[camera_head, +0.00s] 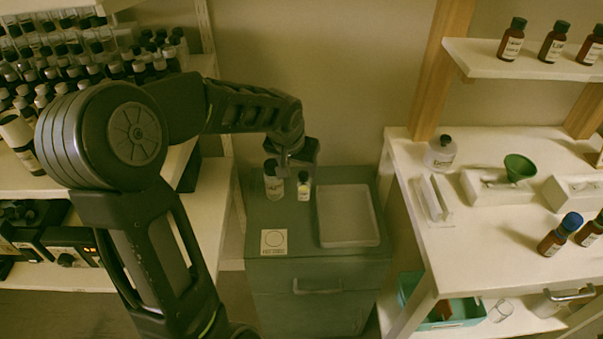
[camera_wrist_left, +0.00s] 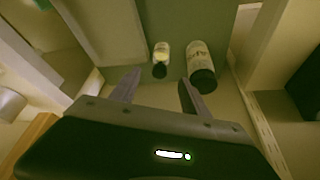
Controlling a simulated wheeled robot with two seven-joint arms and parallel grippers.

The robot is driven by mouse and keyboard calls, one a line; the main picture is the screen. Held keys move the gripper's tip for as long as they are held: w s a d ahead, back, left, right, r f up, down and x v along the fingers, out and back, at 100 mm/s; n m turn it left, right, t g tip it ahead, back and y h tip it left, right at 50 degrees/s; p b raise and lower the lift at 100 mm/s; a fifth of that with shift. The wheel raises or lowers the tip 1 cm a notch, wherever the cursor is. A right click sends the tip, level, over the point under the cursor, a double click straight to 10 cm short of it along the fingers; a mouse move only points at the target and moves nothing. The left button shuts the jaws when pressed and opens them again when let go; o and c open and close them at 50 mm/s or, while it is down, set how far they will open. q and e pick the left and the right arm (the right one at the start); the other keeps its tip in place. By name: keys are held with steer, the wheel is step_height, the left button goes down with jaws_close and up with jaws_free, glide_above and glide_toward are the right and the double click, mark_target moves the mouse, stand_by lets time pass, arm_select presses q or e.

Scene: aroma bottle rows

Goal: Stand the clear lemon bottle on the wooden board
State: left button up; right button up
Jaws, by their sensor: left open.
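Two small bottles stand upright on the grey-green cabinet top (camera_head: 290,213). The smaller one (camera_head: 304,188) is pale with a yellowish label and dark cap, and it also shows in the left wrist view (camera_wrist_left: 162,52). The larger labelled bottle (camera_head: 274,188) stands to its left, and to its right in the wrist view (camera_wrist_left: 198,56). I cannot read which is lemon. My left gripper (camera_head: 294,165) is open above the bottles; in the wrist view its fingertips (camera_wrist_left: 160,80) lie either side of the smaller bottle's line, with nothing held. I see no clear wooden board. My right gripper is out of view.
A white tray (camera_head: 348,218) and a square card with a circle (camera_head: 273,242) lie on the cabinet. A white bench (camera_head: 500,250) stands right, carrying a clear bottle (camera_head: 440,154) and green funnel (camera_head: 519,167). Shelves crowded with bottles (camera_head: 75,60) stand left.

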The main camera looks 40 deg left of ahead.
arm_select(q)
steer(key=v, duration=0.2)
steer(key=shift+s+r, duration=0.1)
steer(key=shift+r, duration=0.2)
stand_by(0.3)
